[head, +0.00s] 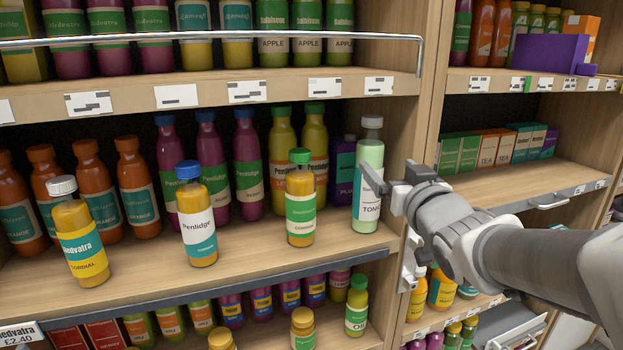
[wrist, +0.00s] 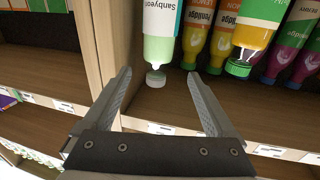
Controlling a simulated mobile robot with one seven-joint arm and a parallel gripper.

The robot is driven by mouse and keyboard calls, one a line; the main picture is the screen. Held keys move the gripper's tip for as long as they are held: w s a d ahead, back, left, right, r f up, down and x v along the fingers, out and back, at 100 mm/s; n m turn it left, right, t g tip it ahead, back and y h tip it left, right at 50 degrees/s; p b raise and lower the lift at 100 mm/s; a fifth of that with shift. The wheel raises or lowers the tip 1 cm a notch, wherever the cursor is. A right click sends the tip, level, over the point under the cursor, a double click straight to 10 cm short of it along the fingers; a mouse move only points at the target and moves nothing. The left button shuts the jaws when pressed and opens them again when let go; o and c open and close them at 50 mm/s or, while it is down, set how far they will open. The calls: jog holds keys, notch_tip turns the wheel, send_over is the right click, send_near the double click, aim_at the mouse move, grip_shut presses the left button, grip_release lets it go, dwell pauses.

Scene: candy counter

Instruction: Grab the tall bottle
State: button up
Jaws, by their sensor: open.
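The tall bottle, pale green with a grey-white cap and a white and teal label, stands upright at the right end of the middle shelf in the head view (head: 371,150). It shows upside down in the wrist view (wrist: 170,50), cap toward my gripper. My gripper (head: 384,187) is open and empty at the right side of this bottle. In the head view one finger overlaps the bottle's label. In the wrist view the fingertips (wrist: 158,74) lie either side of the cap's line; whether they touch the bottle I cannot tell.
A green-capped yellow bottle (head: 300,205) stands to the left, with a blue-capped one (head: 196,220) and a white-capped one (head: 78,235) further left. A dark purple box (head: 342,172) is behind. A wooden upright (head: 416,120) borders the shelf on the right.

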aim_at(374, 153)
jog(key=w, duration=0.6)
jog(key=shift+w+a+p, duration=0.35)
jog(key=shift+w+a, duration=0.05)
jog(key=shift+w+a+r+p, duration=0.1)
jog(key=shift+w+p, duration=0.2)
jog(key=shift+w, duration=1)
jog(key=shift+w+a+p, duration=0.1)
jog(key=shift+w+p, duration=0.2)
jog(key=shift+w, duration=0.95)
grip_shut()
jog(key=shift+r, duration=0.2)
